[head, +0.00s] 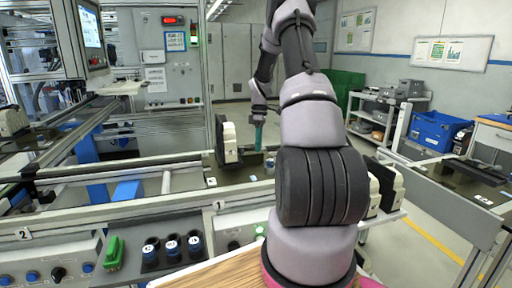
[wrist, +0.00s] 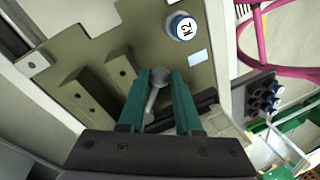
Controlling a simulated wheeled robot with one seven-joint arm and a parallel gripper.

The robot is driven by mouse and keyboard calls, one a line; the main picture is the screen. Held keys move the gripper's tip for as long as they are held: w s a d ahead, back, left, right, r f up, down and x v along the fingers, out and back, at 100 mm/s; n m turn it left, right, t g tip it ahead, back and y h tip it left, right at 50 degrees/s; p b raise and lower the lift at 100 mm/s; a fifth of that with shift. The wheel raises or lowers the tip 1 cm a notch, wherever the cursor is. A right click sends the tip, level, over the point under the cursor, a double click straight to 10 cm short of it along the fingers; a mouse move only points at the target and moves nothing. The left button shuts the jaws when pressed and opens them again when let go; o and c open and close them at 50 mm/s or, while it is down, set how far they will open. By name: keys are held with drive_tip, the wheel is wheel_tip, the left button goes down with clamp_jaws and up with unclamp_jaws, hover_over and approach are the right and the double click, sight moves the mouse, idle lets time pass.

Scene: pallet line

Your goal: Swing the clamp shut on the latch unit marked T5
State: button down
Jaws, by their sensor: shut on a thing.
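My gripper (head: 258,140) hangs over the pallet line in the head view, with its teal fingers pointing down. In the wrist view the gripper (wrist: 160,83) is shut on a grey round-ended clamp lever (wrist: 156,97), which stands between the fingers. The lever is over an olive plate (wrist: 82,42) carrying two raised olive blocks (wrist: 85,98). I see no T5 mark in either view. The lower part of the lever is partly hidden by the gripper.
A black-and-white block (head: 229,142) stands on the line left of my gripper. Dark cups with blue-and-white caps (head: 172,247) and a green object (head: 114,253) sit at the front.

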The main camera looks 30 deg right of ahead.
drive_tip(key=n, duration=0.1)
drive_tip(key=w+d+n, duration=0.1)
drive_tip(key=n, duration=0.1)
drive_tip(key=w+n, duration=0.1)
drive_tip(key=shift+w+d+h, duration=0.2)
drive_tip(key=shift+d+h, duration=0.15)
drive_tip(key=shift+h, duration=0.05)
drive_tip(key=shift+w+d+n+h, duration=0.15)
drive_tip(key=shift+w+n, duration=0.35)
drive_tip(key=shift+n, duration=0.45)
drive_tip(key=shift+w+d+n+h, duration=0.15)
drive_tip(key=shift+w+n, duration=0.35)
drive_tip(key=shift+n, duration=0.45)
drive_tip(key=shift+w, duration=0.1)
drive_tip(key=c, duration=0.6)
unclamp_jaws()
wheel_tip(320, 180, up, 11)
drive_tip(key=w, duration=0.2)
drive_tip(key=shift+f, duration=0.2)
